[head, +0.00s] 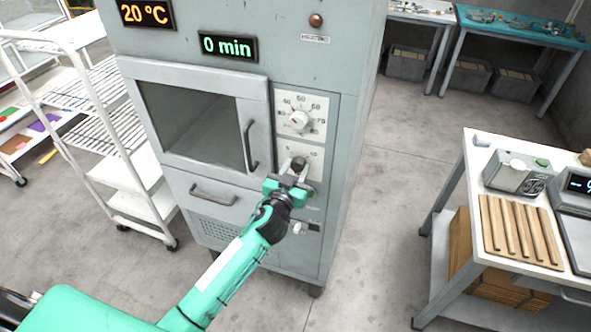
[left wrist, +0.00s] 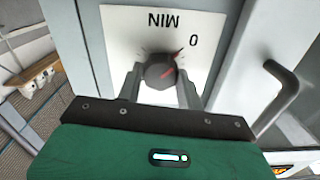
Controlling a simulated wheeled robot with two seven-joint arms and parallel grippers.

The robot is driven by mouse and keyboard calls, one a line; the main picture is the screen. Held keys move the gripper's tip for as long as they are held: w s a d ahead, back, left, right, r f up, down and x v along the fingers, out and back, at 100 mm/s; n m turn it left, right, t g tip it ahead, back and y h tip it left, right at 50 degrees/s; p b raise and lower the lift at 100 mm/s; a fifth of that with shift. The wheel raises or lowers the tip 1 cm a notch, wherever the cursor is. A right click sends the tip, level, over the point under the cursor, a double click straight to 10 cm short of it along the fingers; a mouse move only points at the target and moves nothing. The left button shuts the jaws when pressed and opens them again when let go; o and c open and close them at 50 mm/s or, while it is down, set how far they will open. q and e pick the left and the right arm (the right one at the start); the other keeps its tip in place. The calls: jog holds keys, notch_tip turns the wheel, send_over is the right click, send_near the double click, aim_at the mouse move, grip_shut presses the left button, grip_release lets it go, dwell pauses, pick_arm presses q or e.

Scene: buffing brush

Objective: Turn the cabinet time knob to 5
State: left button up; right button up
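The grey cabinet (head: 335,110) stands in the middle of the head view. Its time knob (head: 299,163) is a dark round knob on a white plate. In the left wrist view the time knob (left wrist: 161,71) appears upside down with "MIN" on its plate, and its red mark points towards 0. The time display (head: 228,47) reads 0 min. My left gripper (head: 293,171) is at the knob, one finger on each side. The fingers also flank it in the left wrist view (left wrist: 160,88); whether they press on it cannot be told. My right gripper is not in view.
A white temperature knob (head: 299,119) sits above the time knob. A door handle (head: 251,146) is to its left, and a small switch (head: 299,228) is below. A white rack (head: 120,130) stands left and a worktable (head: 470,150) right, with clear floor between cabinet and worktable.

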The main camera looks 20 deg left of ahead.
pick_arm(q)
jog(key=c, duration=0.3)
jog(key=shift+m, duration=0.3)
jog(key=m, duration=1.2)
jog(key=shift+m+p, duration=0.3)
jog(key=shift+p, duration=0.05)
jog(key=m, duration=0.4)
jog(key=shift+d+f+m+p, duration=0.1)
jog(key=shift+m+p, duration=0.2)
jog(key=shift+p, duration=0.05)
